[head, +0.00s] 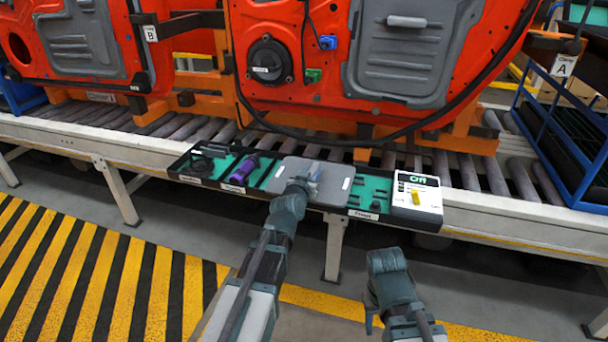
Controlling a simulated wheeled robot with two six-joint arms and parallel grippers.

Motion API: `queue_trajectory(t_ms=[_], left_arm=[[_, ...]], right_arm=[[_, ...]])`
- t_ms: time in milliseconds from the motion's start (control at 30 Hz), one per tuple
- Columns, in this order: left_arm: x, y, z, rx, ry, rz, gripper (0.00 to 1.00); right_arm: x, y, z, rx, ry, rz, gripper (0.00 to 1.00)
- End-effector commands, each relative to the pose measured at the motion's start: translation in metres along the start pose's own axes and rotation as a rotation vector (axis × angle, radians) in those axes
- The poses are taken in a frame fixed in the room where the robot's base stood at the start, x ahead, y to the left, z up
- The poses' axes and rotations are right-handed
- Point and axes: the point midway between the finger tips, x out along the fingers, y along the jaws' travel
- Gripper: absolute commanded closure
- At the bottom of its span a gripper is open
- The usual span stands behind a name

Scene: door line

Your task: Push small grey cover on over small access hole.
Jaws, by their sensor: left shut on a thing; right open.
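A flat grey cover (332,190) with rounded corners and pale marks at its sides lies over the middle of the black parts tray (262,189). My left gripper (309,180) is at the middle of this cover, shut on its raised middle part; the fingertips are small and partly hidden. My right gripper (384,260) is open and empty, low in front of the conveyor and well apart from the tray. The red door (340,80) stands behind the tray with a large grey panel (400,50) fitted on it. I cannot make out the small access hole on this door.
The tray also holds dark parts and a purple tool (241,170) in green compartments. A white box with a yellow switch (416,198) stands at its right end. Another red door (75,45) is at left, a blue rack (570,130) at right.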

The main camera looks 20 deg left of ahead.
Motion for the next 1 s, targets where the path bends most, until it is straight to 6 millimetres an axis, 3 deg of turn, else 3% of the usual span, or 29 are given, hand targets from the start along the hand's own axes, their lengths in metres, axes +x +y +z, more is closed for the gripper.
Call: queue_trajectory(t_ms=[100,500,700,833,1000], left_arm=[[0.020,-0.015,-0.001,-0.002,0.000,-0.002,1.00],[0.030,-0.025,-0.003,0.001,0.001,0.000,1.00],[0.053,-0.043,-0.004,-0.001,0.000,-0.001,1.00],[0.053,-0.040,0.022,0.001,0.000,0.001,1.00],[0.054,-0.040,0.029,0.001,0.001,0.001,1.00]], right_arm=[[0.003,0.000,0.000,0.000,0.000,0.001,0.50],[0.004,0.000,0.000,0.000,0.000,0.001,0.50],[0.007,0.000,0.000,0.000,0.000,0.001,0.50],[0.032,-0.002,-0.002,-0.001,0.000,0.004,0.50],[0.039,-0.002,-0.002,-0.002,0.000,0.007,0.50]])
